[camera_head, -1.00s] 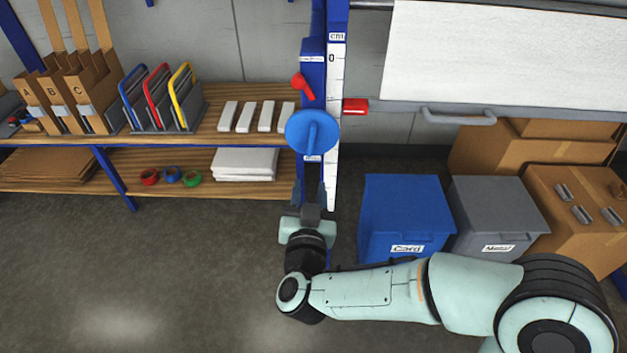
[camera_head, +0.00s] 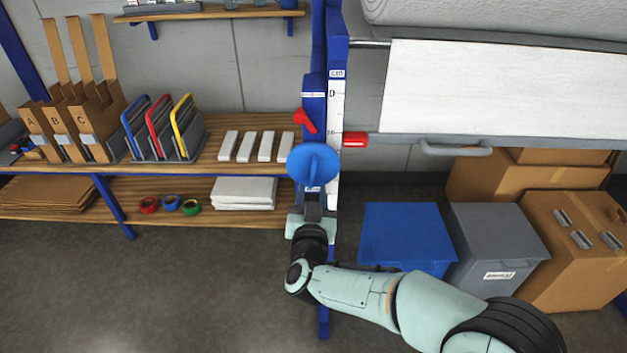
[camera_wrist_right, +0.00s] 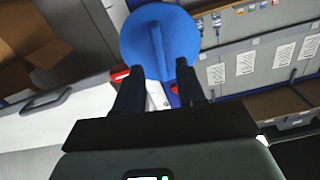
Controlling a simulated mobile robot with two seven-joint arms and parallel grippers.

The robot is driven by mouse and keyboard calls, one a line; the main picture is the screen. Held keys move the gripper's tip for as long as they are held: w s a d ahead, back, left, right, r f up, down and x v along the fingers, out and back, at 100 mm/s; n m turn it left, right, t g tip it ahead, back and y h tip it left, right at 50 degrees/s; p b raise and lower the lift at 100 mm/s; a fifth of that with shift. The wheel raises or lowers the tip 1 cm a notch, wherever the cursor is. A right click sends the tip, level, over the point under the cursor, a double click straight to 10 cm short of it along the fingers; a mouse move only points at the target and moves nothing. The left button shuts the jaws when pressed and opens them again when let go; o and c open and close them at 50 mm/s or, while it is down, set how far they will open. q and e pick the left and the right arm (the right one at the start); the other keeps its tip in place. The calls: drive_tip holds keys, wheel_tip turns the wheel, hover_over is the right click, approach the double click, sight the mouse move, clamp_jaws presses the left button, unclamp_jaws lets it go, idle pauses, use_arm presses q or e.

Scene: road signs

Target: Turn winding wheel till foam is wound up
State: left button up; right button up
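The winding wheel is a blue disc (camera_head: 313,163) with a raised, roughly upright grip bar, mounted on the blue post. The white foam sheet (camera_head: 500,90) hangs down right of the post, below a thick pale roll (camera_head: 490,14) at the top edge. My right gripper (camera_head: 313,193) points up just below the wheel in the head view. In the right wrist view its two dark fingers (camera_wrist_right: 156,82) are apart, with the wheel (camera_wrist_right: 160,42) beyond them and its bar nearly in line with the gap. Nothing shows between the fingers. My left gripper is not in view.
A red lever (camera_head: 305,121) and a red block (camera_head: 355,139) sit close to the wheel. A grey handle bar (camera_head: 455,149) is at the foam's lower edge. Blue (camera_head: 405,230) and grey (camera_head: 495,240) bins stand at right below, and shelves (camera_head: 240,217) at left.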

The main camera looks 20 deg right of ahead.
sight(313, 177)
drive_tip(key=x, duration=0.5)
drive_tip(key=shift+w+d, duration=0.1)
drive_tip(key=shift+w, duration=0.05)
clamp_jaws()
